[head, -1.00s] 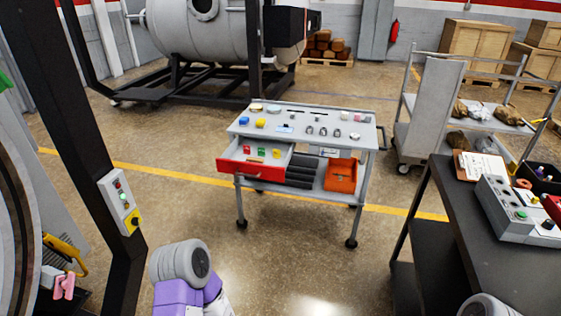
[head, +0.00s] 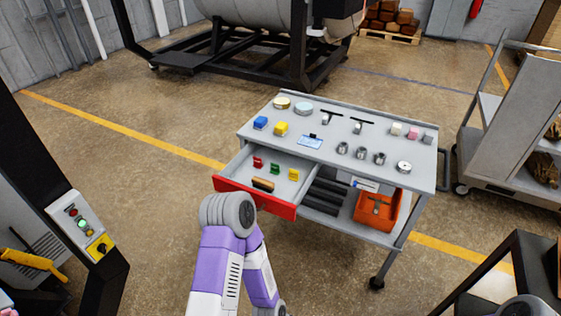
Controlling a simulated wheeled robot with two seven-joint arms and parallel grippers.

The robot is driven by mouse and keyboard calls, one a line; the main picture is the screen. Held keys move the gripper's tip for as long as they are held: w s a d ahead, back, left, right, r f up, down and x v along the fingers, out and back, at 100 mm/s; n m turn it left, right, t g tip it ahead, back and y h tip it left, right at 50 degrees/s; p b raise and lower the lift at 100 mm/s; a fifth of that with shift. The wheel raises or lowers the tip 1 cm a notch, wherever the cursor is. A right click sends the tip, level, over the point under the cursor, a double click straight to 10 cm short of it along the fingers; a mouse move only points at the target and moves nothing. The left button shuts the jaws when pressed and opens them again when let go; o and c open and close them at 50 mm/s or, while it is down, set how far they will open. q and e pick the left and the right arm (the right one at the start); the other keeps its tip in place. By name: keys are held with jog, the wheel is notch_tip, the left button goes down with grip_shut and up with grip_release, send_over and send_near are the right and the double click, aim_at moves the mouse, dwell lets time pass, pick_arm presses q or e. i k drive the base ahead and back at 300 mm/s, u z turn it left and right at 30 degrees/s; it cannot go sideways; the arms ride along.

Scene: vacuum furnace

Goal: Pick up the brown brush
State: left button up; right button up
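The brown brush (head: 263,184) lies in the open drawer (head: 230,178) of the grey trolley, close behind the red drawer front. It is small in the head view, with a brown upper part and a darker edge below. One of my arms, with purple and white links, rises from the bottom of the view, its rounded grey joint in front of the drawer's red front. Neither of my grippers shows in this view, so their state is hidden.
The drawer also holds red (head: 258,162), green (head: 275,168) and yellow (head: 293,174) pieces. The trolley top (head: 345,132) carries blocks, discs and metal rings. An orange bin (head: 377,212) sits on the shelf below. A black post with a control box (head: 82,227) stands at left.

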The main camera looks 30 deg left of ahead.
aim_at(257, 181)
jog(key=i, duration=1.1)
jog(key=u, duration=0.2)
